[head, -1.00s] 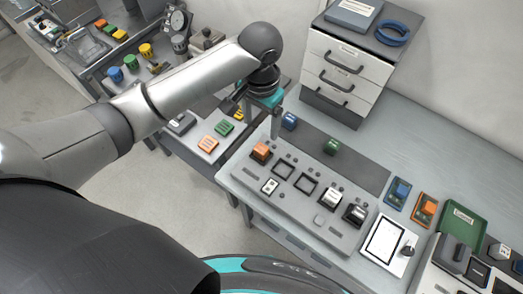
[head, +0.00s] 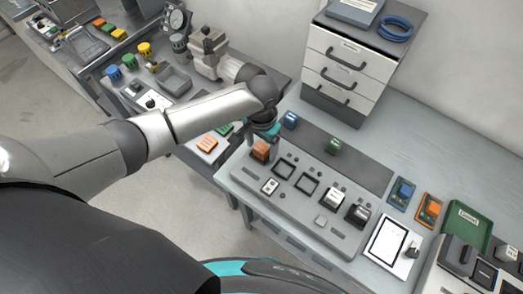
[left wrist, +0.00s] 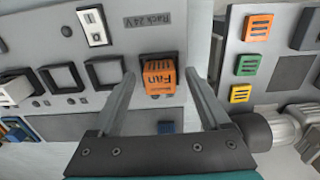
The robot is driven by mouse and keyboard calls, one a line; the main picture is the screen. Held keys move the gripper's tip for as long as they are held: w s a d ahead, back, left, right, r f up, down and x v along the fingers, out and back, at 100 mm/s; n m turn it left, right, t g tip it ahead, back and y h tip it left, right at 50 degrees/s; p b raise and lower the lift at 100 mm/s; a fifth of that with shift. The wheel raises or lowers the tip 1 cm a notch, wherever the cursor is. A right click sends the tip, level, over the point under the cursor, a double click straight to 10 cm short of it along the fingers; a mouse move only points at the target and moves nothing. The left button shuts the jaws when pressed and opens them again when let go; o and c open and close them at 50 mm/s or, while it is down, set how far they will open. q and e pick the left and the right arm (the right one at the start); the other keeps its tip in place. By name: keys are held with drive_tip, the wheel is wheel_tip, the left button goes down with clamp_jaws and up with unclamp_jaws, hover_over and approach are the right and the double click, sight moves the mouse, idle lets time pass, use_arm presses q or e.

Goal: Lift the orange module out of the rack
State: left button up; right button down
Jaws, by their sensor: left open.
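The orange module (head: 260,151) sits in the left end slot of the grey rack (head: 296,196). In the left wrist view the orange module (left wrist: 160,77) carries the word "Fan" and stands between my open fingers, with a gap on each side. My left gripper (left wrist: 160,88) is open and empty. In the head view my left gripper (head: 262,140) is right over the orange module, its fingers hard to make out there. My right gripper is not in view.
The rack also holds two empty square slots, a white module (head: 333,197) and a black module (head: 358,215). Blue (head: 290,120) and green (head: 333,145) modules lie on the dark mat behind. A drawer cabinet (head: 345,65) stands at the back.

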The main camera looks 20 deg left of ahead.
use_arm(q)
drive_tip(key=shift+f, duration=0.15)
clamp_jaws()
idle(0.6)
